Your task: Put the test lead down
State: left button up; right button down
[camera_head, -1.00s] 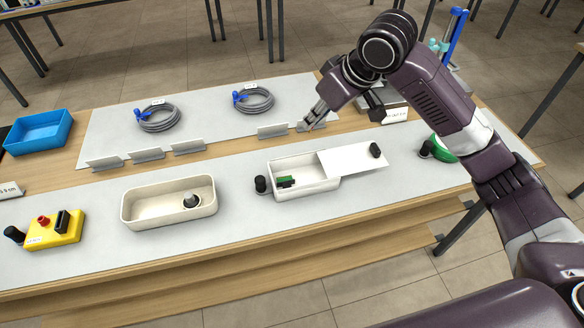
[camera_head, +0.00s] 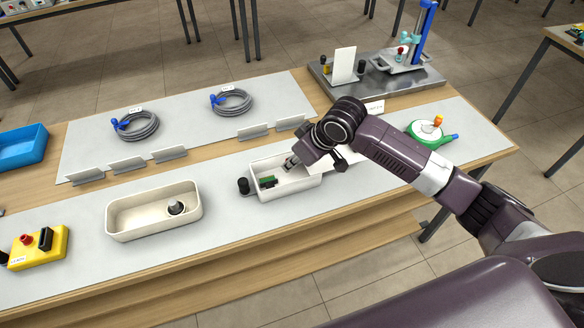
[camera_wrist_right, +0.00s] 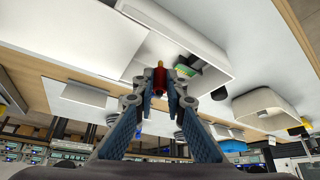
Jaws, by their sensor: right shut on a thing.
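My right gripper (camera_head: 289,163) is over the white open box (camera_head: 292,188) at its right back part, fingers pointing down left. In the right wrist view its fingers (camera_wrist_right: 160,88) are shut on a red test lead (camera_wrist_right: 160,76) with a brass-coloured tip. The lead is too small to make out in the head view. A green part (camera_head: 267,181) sits in the left of the box; it also shows in the wrist view (camera_wrist_right: 186,71) beside the lead's tip. I cannot tell whether the tip touches anything. My left gripper is not in view.
A white lid (camera_head: 348,160) lies right of the box, partly behind my arm. A cream tray (camera_head: 128,233), a yellow box (camera_head: 52,252) and a round green device (camera_head: 424,131) share the bench. Bent metal holders (camera_head: 169,154) stand behind.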

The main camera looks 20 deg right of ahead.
jog(key=shift+f, duration=1.45)
jog(key=c, duration=2.2)
grip_release()
jog(key=shift+f, duration=0.1)
jog(key=shift+c, duration=0.2)
jog(key=v, duration=1.2)
